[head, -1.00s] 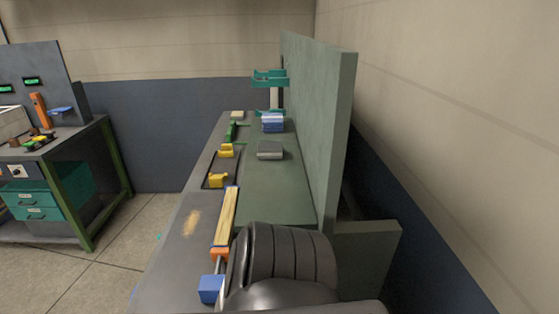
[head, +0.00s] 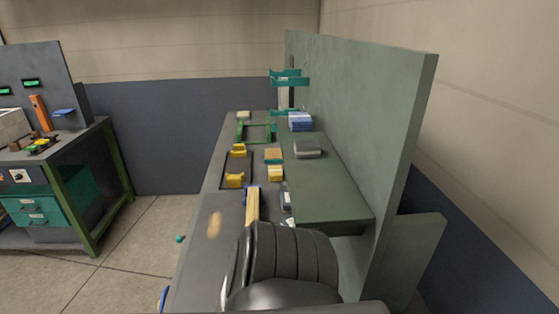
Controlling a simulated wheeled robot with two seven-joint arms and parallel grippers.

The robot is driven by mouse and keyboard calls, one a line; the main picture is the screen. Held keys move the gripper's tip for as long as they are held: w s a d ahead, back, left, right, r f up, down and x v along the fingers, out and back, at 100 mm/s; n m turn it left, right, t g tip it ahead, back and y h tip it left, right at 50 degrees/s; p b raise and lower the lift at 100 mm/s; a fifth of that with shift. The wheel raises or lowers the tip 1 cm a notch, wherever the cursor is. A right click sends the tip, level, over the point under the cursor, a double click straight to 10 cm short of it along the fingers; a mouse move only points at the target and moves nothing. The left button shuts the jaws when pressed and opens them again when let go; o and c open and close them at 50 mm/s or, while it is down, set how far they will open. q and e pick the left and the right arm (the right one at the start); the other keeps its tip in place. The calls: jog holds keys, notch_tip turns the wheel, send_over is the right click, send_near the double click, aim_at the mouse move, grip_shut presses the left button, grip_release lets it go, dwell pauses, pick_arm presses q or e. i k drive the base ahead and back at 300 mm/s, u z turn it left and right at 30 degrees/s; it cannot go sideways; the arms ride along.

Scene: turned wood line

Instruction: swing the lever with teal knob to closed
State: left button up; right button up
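A small teal knob (head: 179,239) shows just off the front edge of the long workbench (head: 203,235), above the floor. The lever arm it belongs to is too small to make out, so I cannot tell its position. Neither of my grippers is in view. A black ribbed part of my own body covers the near part of the bench.
Yellow blocks (head: 235,180), a green frame (head: 254,132), a grey block (head: 307,149) and blue stacked items (head: 300,121) are on the bench. A tall green panel (head: 370,110) bounds its right side. Another bench (head: 75,150) stands left; the floor (head: 135,250) between is clear.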

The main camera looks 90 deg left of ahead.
aim_at(179, 239)
jog(key=k, duration=1.25)
jog(key=z, duration=0.85)
jog(key=k, duration=0.6)
jog(key=u, duration=3.35)
